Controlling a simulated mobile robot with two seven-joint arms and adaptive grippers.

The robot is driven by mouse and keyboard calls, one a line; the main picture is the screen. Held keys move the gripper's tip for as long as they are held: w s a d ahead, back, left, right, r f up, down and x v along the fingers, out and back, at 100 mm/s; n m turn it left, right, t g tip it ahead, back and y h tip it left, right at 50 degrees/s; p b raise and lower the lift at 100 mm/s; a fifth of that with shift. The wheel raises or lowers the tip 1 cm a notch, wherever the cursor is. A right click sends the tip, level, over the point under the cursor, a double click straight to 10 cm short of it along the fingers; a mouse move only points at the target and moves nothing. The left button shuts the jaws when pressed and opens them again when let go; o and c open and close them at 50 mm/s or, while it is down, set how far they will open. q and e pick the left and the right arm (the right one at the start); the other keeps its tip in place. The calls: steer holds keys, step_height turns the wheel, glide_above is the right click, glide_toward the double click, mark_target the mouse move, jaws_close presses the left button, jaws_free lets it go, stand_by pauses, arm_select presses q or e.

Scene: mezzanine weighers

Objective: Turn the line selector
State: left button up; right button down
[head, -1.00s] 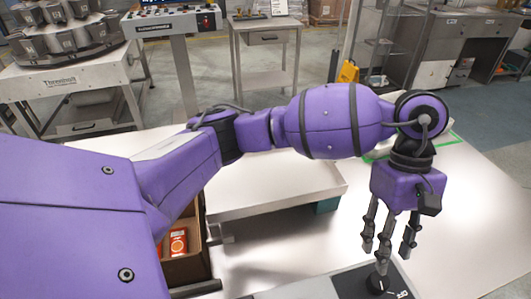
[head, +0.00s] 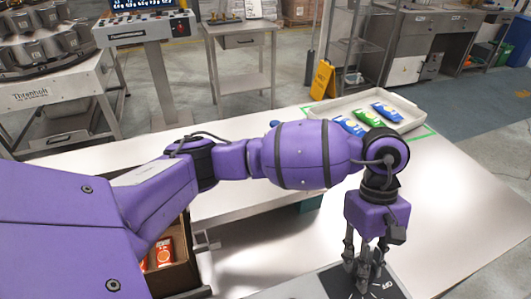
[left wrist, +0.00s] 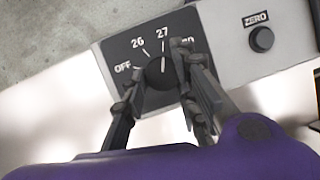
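The line selector is a round black knob (left wrist: 160,72) with a white pointer line on a dark plate (left wrist: 118,50). In the left wrist view the plate reads OFF, 26, 27 and a last label partly hidden by a finger. The pointer line points at or close to 27. My left gripper (head: 363,268) points down over the plate (head: 335,284) in the head view. In the left wrist view its fingers (left wrist: 158,78) stand apart on both sides of the knob; contact is not clear. My right gripper is not in view.
A ZERO button (left wrist: 261,39) sits on the grey panel beside the plate. A cardboard box (head: 180,275) with orange packets is under my left arm. A white tray (head: 410,118) with blue and green packets stands behind. The bench to the right is clear.

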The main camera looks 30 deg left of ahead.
arm_select(q)
steer(key=shift+w+d+r, duration=0.2)
steer(key=shift+w+r, duration=0.05)
steer(key=shift+c, duration=0.2)
